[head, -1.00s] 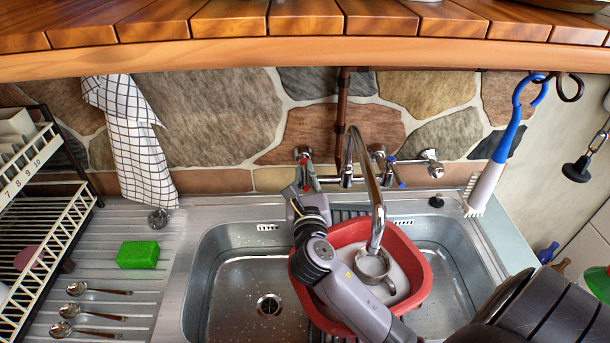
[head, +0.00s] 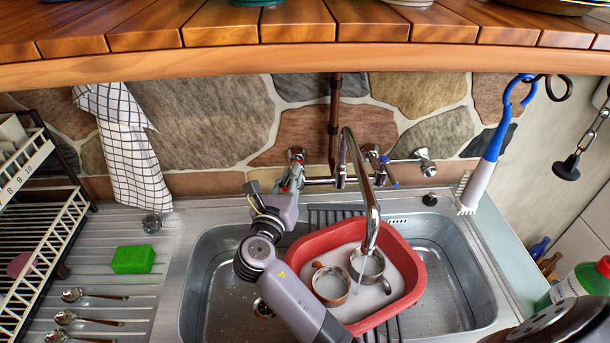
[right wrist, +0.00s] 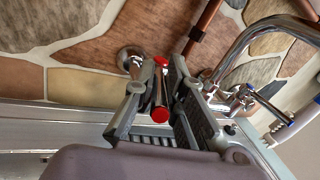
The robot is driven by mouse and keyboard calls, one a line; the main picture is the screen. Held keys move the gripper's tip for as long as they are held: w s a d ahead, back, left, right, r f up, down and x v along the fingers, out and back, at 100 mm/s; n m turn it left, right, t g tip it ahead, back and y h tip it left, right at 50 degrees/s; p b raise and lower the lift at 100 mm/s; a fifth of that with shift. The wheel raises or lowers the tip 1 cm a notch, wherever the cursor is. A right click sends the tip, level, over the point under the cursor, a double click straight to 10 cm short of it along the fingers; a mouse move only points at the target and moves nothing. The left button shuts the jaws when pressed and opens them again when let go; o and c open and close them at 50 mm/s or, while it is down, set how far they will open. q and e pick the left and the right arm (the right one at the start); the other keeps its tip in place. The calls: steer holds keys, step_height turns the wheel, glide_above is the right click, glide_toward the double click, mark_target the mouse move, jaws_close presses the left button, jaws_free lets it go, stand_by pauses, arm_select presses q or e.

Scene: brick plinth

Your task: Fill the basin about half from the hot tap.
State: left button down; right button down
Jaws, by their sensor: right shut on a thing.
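The hot tap (head: 296,156), with a red-marked lever, is on the wall at the left of the mixer. My right gripper (head: 283,193) is shut on this lever; the right wrist view shows the red-capped lever (right wrist: 160,114) between its fingers (right wrist: 162,80). The blue-marked cold tap (head: 385,170) is on the right. The curved spout (head: 371,215) hangs over the red basin (head: 409,250), and a thin stream seems to fall from it. The basin holds pale, cloudy liquid and two cups (head: 331,285) (head: 368,266). My arm hides part of its left side. My left gripper is out of view.
The basin stands in the steel sink (head: 455,275). A green sponge (head: 132,259) and several spoons (head: 92,296) lie on the drainer at left, by a dish rack (head: 45,230). A brush (head: 485,170) hangs at right.

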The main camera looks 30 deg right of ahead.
steer(key=shift+w+a+f+m+g+h, duration=0.1)
steer(key=shift+w+a+m+g+h, duration=0.1)
steer(key=shift+m+g+h, duration=0.35)
steer(key=c, duration=1.7)
jaws_free()
